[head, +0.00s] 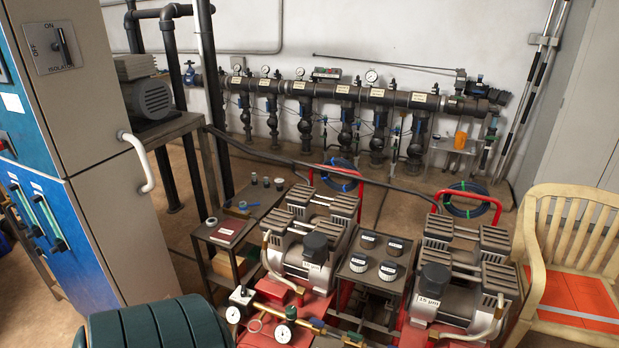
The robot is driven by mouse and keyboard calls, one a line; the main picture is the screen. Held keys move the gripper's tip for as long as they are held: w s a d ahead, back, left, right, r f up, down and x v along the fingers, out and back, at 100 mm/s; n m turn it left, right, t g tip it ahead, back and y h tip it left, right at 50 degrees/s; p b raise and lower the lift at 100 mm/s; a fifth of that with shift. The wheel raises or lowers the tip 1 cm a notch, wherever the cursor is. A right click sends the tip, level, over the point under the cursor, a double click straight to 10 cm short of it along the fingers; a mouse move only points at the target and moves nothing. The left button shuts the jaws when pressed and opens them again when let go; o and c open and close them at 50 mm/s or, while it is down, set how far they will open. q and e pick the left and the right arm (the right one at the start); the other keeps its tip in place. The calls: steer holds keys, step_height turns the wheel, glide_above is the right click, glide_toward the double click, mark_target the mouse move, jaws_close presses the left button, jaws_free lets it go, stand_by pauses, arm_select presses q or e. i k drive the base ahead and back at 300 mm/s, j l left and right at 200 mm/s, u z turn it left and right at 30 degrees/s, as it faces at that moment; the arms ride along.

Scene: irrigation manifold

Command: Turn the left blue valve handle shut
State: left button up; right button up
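A small blue valve handle (189,74) sits at the left end of the dark pipe manifold (330,90) on the back wall, close to a black upright post. It is too small to tell whether the valve is open or shut. Another blue valve part (479,82) shows at the manifold's right end. Neither of my grippers is in view.
A tall cabinet (100,110) with a white handle stands at the left. Two compressors (318,245) (465,270) and a low bench (225,232) fill the middle foreground. A wooden chair (575,225) stands at the right. Some brown floor shows before the manifold.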

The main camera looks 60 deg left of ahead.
mark_target(316, 323)
steer(key=k+u, duration=0.25)
steer(key=u, duration=0.15)
steer(key=k+j+u, duration=0.15)
steer(key=u, duration=0.25)
steer(key=i+j+u, duration=0.25)
steer(key=u, duration=0.15)
steer(key=i+j+u, duration=0.15)
steer(key=i+u, duration=0.2)
